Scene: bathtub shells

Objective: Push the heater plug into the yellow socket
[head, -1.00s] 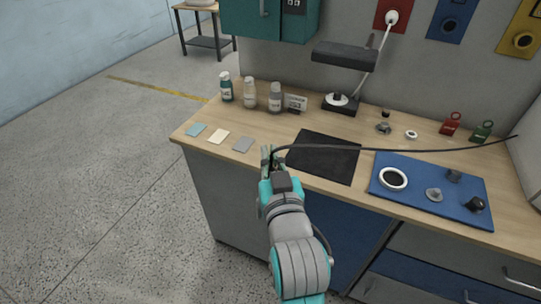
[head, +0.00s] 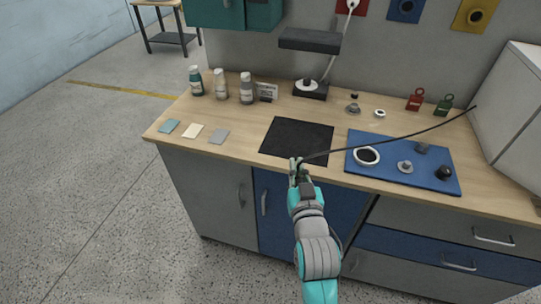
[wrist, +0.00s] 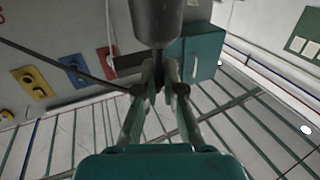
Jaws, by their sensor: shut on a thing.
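The yellow socket (head: 476,14) is a yellow wall panel with a dark round opening, at the top right of the head view. It also shows at the left of the wrist view (wrist: 37,91). My gripper (head: 296,162) is over the bench's front edge, by the black mat, well apart from the socket. In the wrist view its fingers are closed on the heater plug (wrist: 156,18), a dark grey cylinder. A black cable runs from the gripper to the right across the bench. The plug's front end is not seen.
Blue (head: 405,9) and red (head: 350,6) sockets are left of the yellow one; a white plug sits in the red. A lamp (head: 310,42), bottles (head: 220,86), padlocks (head: 443,105) and a blue tray (head: 440,180) occupy the bench. A grey cabinet (head: 510,100) bounds the right.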

